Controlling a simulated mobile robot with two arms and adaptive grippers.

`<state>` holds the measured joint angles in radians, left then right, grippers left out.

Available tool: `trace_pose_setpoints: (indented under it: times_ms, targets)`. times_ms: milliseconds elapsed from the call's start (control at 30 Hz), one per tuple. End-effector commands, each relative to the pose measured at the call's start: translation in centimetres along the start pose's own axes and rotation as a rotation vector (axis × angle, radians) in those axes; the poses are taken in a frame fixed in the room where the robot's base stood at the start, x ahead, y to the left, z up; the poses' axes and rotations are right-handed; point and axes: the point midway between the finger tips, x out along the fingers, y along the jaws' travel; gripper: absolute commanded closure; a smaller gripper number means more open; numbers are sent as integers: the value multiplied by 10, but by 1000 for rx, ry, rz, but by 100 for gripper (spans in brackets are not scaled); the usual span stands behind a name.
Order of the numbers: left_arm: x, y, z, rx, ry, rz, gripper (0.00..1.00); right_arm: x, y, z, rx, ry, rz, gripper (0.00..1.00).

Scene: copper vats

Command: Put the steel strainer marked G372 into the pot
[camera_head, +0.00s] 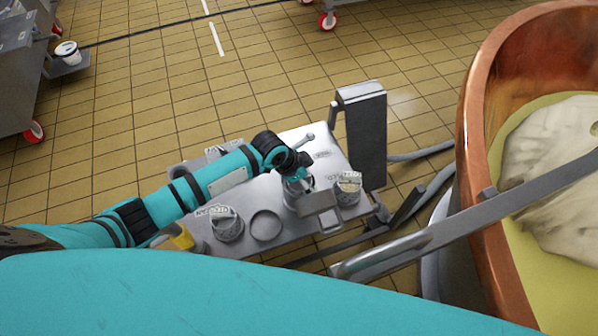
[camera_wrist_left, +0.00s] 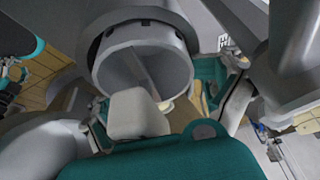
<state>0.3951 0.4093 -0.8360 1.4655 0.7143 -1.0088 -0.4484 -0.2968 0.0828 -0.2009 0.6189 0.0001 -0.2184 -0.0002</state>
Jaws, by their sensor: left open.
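My left gripper (camera_head: 297,174) is open, pointing down over the steel trolley. A metal vessel (camera_head: 291,199) is under and beside it; contact cannot be told. A labelled steel container (camera_head: 347,190) stands to its right, and another (camera_head: 228,224) stands to the left. A round steel ring or pot (camera_head: 266,225) sits between the left container and the gripper. The labels are too small to read, so I cannot tell which is G372. In the left wrist view, a grey cylindrical opening (camera_wrist_left: 140,68) lies close to the open gripper (camera_wrist_left: 165,105). My right gripper is not in view.
The steel trolley (camera_head: 315,141) has a grey upright box (camera_head: 361,135) at its far right. A large copper vat (camera_head: 482,150) stands at the right, with a metal bar (camera_head: 440,233) across in front. Tiled floor (camera_head: 160,100) is open beyond the trolley.

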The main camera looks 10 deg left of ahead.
Motion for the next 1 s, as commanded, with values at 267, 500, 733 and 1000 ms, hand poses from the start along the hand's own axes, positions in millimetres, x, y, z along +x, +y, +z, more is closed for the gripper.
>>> trace_pose_setpoints:
  times_ms: [267, 500, 733, 1000]
  targets:
    - [-26, 17, 33, -14, -51, 16, 0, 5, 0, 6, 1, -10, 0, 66]
    - [-71, 11, 17, -5, -8, -13, 0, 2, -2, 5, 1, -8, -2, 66]
    - [-92, 8, 8, 0, 15, -28, 0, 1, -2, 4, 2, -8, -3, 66]
    - [-95, 8, 6, 1, 21, -29, 0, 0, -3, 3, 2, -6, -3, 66]
